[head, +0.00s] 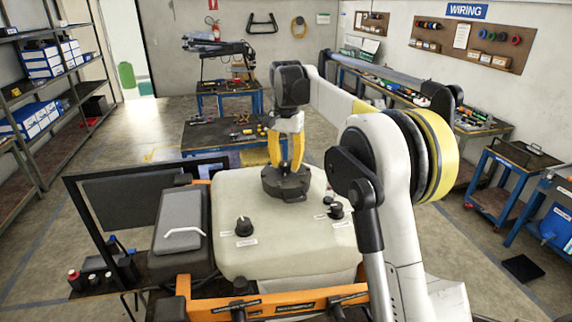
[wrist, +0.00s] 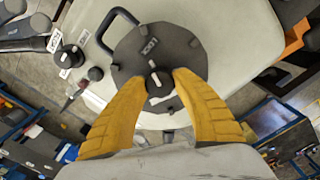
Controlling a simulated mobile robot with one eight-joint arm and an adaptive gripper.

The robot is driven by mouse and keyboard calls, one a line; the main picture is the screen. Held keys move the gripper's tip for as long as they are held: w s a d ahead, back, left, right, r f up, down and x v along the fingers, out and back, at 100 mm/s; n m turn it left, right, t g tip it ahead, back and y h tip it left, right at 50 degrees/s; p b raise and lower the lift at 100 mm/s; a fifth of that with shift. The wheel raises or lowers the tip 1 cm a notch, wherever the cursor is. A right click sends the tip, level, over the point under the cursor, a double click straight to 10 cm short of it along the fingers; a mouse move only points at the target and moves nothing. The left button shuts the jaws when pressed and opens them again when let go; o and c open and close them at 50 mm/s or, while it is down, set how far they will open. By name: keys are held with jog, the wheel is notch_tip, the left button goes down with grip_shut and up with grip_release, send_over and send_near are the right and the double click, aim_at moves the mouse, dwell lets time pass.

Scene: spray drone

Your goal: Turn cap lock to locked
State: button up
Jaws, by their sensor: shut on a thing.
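The round dark grey tank cap (head: 286,183) sits on top of the pale tank (head: 240,210). In the wrist view the cap (wrist: 130,62) shows a lobed rim, a white label and a small central cap lock knob (wrist: 158,82) with a white mark. My gripper (head: 286,160) points down over the cap from above. In the wrist view the yellow fingers of my gripper (wrist: 160,88) close on the central knob, one on each side. The fingers partly cover the knob's sides and the near part of the cap.
A black knob (head: 243,226) and smaller knobs (head: 335,210) stand on the tank top around the cap. A black loop handle (wrist: 118,22) lies beside the cap. A grey box with a white handle (head: 181,222) adjoins the tank's left side. A tool table (head: 215,148) stands behind.

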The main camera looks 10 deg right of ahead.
aim_at(286, 163)
jog(key=shift+m, duration=0.6)
jog(key=o, duration=1.2)
notch_tip(286, 163, up, 12)
jog(key=shift+f, duration=0.15)
